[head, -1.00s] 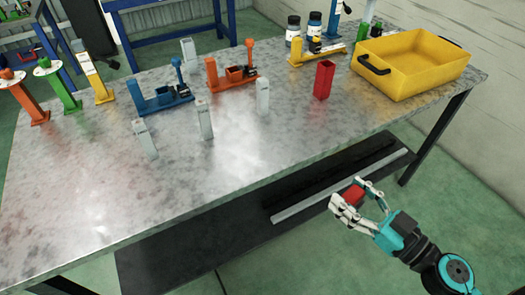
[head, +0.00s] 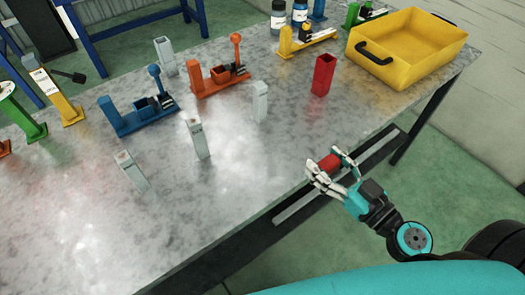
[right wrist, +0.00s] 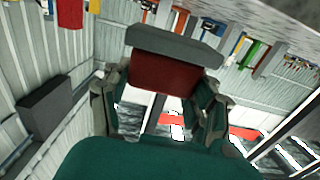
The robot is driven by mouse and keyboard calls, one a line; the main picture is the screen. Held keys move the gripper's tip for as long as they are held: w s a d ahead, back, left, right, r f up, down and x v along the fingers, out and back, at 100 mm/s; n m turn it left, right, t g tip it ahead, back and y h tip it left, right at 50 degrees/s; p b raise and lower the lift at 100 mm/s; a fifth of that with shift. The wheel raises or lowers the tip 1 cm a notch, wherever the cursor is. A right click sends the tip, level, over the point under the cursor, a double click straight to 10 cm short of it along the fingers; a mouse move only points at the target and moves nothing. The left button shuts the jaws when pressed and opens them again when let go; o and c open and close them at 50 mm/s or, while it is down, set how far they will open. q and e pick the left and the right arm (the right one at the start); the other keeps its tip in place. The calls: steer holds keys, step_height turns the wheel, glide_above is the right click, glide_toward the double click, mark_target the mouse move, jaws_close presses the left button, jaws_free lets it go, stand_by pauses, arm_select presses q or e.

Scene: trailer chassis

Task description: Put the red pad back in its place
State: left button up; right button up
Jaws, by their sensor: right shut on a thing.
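The red pad (head: 329,163) is held between the fingers of my right gripper (head: 336,172), near the front edge of the table in the head view. In the right wrist view the pad (right wrist: 162,78) shows a dark red face with a grey band (right wrist: 175,45) along one end, between the two fingers. A red upright square holder (head: 323,76) with a dark open top stands on the table, beyond my gripper and apart from it. My left gripper is not in view.
The grey metal table (head: 215,205) has bare room at its front. A yellow bin (head: 410,55) stands right of the red holder. Grey posts (head: 260,103) stand left of it. Orange (head: 215,82) and blue (head: 135,117) fixtures stand behind. Bottles (head: 278,17) stand at the back.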

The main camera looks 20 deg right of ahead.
steer(key=w+a, duration=0.2)
steer(key=w+a+p, duration=0.1)
steer(key=w+a, duration=0.1)
steer(key=a, duration=0.1)
steer(key=shift+a, duration=0.2)
steer(key=w+a, duration=0.3)
steer(key=shift+f+p, duration=0.25)
steer(key=shift+p, duration=0.15)
steer(key=shift+w+a+f, duration=0.2)
steer(key=shift+w+a, duration=0.2)
steer(key=shift+a, duration=0.1)
steer(key=shift+w+a+f, duration=0.2)
steer(key=shift+w+a, duration=0.15)
steer(key=shift+a, duration=0.1)
step_height(320, 180, down, 3)
steer(key=shift+r+b, duration=0.1)
steer(key=shift+b, duration=1)
steer(key=shift+f, duration=0.3)
steer(key=shift+r, duration=0.1)
steer(key=shift+f, duration=0.2)
steer(key=o, duration=1.3)
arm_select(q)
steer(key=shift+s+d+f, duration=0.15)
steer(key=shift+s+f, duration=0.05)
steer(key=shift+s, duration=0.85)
